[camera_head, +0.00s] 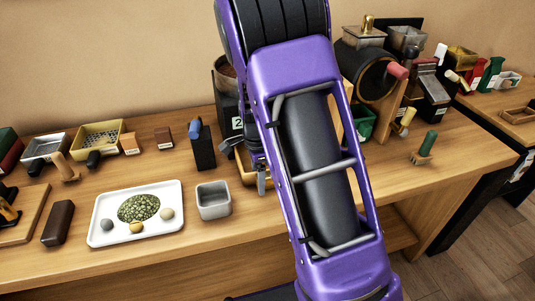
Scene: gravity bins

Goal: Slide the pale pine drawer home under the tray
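A white tray (108,236) lies on the bench at the front left, with a patch of green grains and several small round stones on it. I see no pale pine drawer under this tray. A light wooden piece (243,164), possibly the pale pine drawer, shows at the foot of a dark bin marked 2 (229,112); my arm hides most of it. A grey metal tip of my gripper (262,180) shows at the left edge of my arm, close to the wooden piece. The rest of the gripper is hidden, so contact and opening cannot be told.
A grey square cup (213,200) stands right of the tray. A dark block with a blue top (202,145) stands behind it. A dark brown block (58,222) lies left of the tray. A small green-handled tool (425,147) stands at right, with clear bench around it.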

